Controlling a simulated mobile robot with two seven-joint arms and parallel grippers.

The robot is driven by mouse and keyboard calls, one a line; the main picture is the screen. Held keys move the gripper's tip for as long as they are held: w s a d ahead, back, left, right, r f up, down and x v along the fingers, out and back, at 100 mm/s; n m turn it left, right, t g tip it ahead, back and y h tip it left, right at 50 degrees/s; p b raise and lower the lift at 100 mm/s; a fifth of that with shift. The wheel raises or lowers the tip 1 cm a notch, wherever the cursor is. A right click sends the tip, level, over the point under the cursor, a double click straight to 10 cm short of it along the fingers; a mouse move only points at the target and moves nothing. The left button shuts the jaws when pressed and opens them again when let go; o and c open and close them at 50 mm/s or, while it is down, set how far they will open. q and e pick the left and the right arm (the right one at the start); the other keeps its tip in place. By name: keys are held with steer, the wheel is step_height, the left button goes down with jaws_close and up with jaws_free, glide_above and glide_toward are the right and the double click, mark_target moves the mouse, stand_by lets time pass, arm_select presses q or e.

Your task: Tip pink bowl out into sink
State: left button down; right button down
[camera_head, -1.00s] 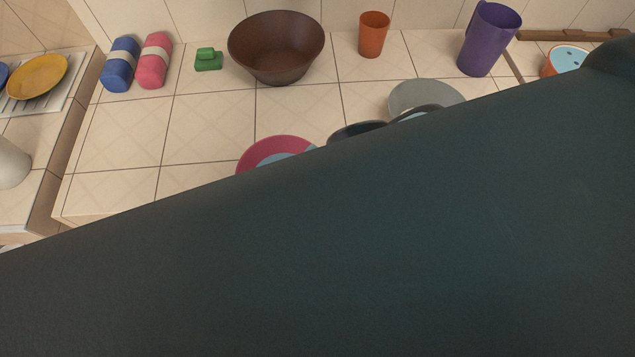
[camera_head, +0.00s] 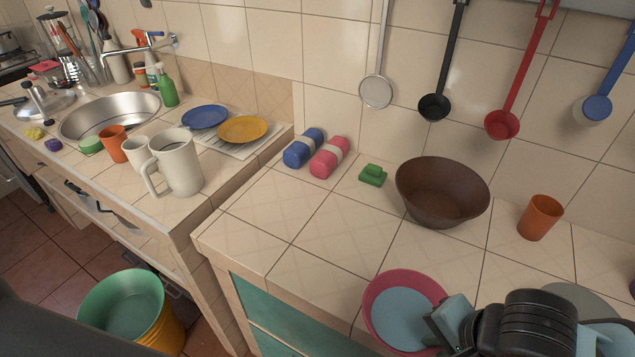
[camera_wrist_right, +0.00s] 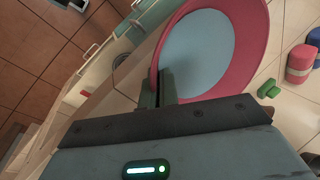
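The pink bowl (camera_head: 376,294), with a light blue inside or content, is at the front of the right counter. My right gripper (camera_head: 436,328) is at its right rim. In the right wrist view the pink bowl (camera_wrist_right: 250,60) fills the upper middle, and my right gripper's fingers (camera_wrist_right: 158,88) are close together with the rim between them. I cannot tell whether the bowl is lifted clear of the counter. The round metal sink (camera_head: 110,112) is in the far left counter, well away from the bowl. My left gripper is out of view.
A brown bowl (camera_head: 440,195), an orange cup (camera_head: 540,217) and a green sponge (camera_head: 372,175) stand behind the pink bowl. Mugs (camera_head: 176,163) and plates (camera_head: 243,129) stand between it and the sink. A green bin (camera_head: 120,305) is on the floor. Ladles hang on the wall.

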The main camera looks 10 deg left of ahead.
steer(key=w+d+n, duration=0.2)
steer(key=d, duration=0.1)
steer(key=w+d+r+n+g, duration=0.1)
steer(key=shift+w+d+y, duration=0.15)
steer(key=shift+w+y, duration=0.15)
steer(key=shift+w, duration=0.05)
steer(key=w+d+r+n+g, duration=0.1)
steer(key=w+d+r+n, duration=0.3)
steer(key=d+n, duration=0.1)
steer(key=shift+w+d+r+g+p, duration=0.15)
steer(key=shift+d+g+p, duration=0.15)
steer(key=shift+g, duration=0.1)
steer(key=shift+a, duration=0.1)
